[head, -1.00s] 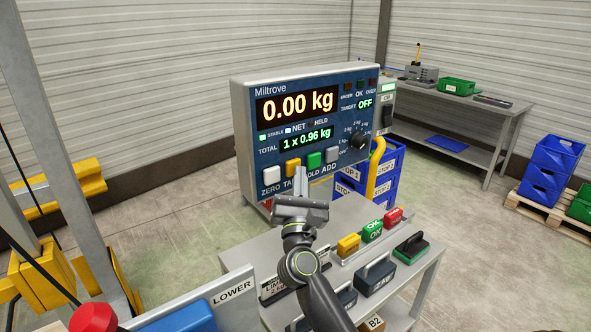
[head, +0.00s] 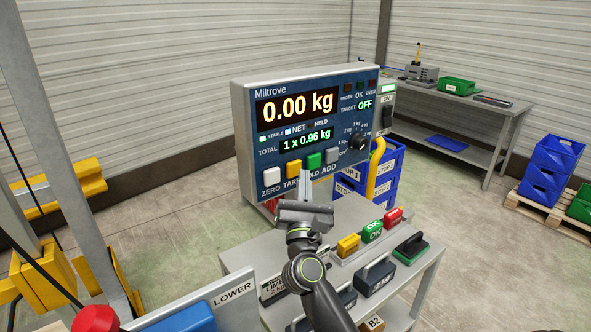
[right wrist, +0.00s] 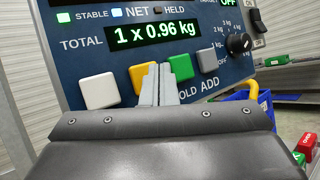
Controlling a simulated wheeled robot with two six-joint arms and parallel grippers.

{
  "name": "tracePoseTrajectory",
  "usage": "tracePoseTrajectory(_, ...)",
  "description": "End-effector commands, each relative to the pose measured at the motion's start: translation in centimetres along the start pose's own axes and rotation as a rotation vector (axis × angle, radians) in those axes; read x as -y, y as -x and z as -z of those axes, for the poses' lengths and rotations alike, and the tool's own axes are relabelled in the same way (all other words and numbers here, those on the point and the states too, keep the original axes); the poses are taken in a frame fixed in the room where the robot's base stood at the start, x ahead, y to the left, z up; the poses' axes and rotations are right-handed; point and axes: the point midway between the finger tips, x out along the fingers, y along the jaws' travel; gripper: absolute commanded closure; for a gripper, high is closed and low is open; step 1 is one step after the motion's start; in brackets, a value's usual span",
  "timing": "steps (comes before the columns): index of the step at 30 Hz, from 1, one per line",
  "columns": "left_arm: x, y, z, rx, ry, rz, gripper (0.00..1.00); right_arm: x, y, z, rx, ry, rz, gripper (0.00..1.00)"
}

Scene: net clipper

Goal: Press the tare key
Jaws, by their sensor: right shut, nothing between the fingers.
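The Miltrove scale indicator (head: 345,85) is a grey box with a blue face, reading 0.00 kg. Its yellow tare key (head: 293,168) sits between the white zero key (head: 268,175) and the green hold key (head: 314,160). My right gripper (head: 305,174) is shut and empty, with its fingertips just below and right of the yellow key. In the right wrist view the fingertips (right wrist: 160,70) cover the right part of the yellow key (right wrist: 141,76) and most of the TARE label. I cannot tell contact there. My left gripper is not in view.
STABLE and NET lights are lit; HELD is dark. A grey add key (head: 332,155) and a dial (head: 357,140) are to the right. Blue crates (head: 385,172) stand behind.

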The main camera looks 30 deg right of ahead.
Motion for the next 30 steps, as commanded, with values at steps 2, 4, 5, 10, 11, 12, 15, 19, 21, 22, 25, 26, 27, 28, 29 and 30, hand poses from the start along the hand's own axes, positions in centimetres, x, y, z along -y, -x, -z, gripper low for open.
tracePoseTrajectory(2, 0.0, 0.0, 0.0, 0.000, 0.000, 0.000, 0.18, 0.0, 0.0, 0.0, 0.000, 0.000, 0.000, 1.00)
tracePoseTrajectory(4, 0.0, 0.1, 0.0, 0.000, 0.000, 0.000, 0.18, 0.1, 0.1, -0.1, -0.001, 0.000, 0.000, 1.00)
tracePoseTrajectory(5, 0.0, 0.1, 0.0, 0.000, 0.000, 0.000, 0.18, 0.2, 0.2, -0.2, -0.001, 0.000, 0.001, 1.00)
tracePoseTrajectory(10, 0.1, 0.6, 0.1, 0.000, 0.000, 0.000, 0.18, 1.0, 1.4, -1.0, -0.002, 0.001, 0.001, 1.00)
tracePoseTrajectory(11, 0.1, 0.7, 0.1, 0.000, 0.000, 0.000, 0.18, 1.2, 1.6, -1.2, -0.002, 0.000, 0.001, 1.00)
tracePoseTrajectory(12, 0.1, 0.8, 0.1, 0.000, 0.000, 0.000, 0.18, 1.4, 1.9, -1.4, -0.002, 0.000, 0.001, 1.00)
tracePoseTrajectory(15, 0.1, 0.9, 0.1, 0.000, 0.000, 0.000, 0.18, 1.9, 2.6, -1.9, -0.001, 0.000, 0.002, 1.00)
tracePoseTrajectory(19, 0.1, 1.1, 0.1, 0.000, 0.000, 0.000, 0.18, 2.4, 3.2, -2.4, -0.001, 0.000, 0.001, 1.00)
tracePoseTrajectory(21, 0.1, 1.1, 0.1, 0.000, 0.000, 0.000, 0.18, 2.5, 3.4, -2.5, -0.001, 0.000, 0.001, 1.00)
tracePoseTrajectory(22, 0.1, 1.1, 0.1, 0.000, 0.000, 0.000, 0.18, 2.5, 3.5, -2.5, -0.001, 0.000, 0.001, 1.00)
tracePoseTrajectory(25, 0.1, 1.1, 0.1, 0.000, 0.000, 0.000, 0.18, 2.5, 3.5, -2.5, -0.001, 0.000, 0.000, 1.00)
tracePoseTrajectory(26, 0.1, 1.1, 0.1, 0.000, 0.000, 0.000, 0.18, 2.5, 3.5, -2.5, -0.001, 0.000, 0.000, 1.00)
tracePoseTrajectory(27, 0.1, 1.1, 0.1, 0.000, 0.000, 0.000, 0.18, 2.5, 3.5, -2.5, -0.001, 0.000, 0.000, 1.00)
tracePoseTrajectory(28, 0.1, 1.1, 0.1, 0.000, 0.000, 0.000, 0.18, 2.5, 3.5, -2.5, -0.001, 0.000, 0.000, 1.00)
tracePoseTrajectory(29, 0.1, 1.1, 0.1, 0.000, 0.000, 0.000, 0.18, 2.5, 3.5, -2.5, -0.001, 0.000, 0.000, 1.00)
tracePoseTrajectory(30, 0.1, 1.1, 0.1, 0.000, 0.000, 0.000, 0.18, 2.5, 3.5, -2.5, -0.001, 0.000, 0.000, 1.00)
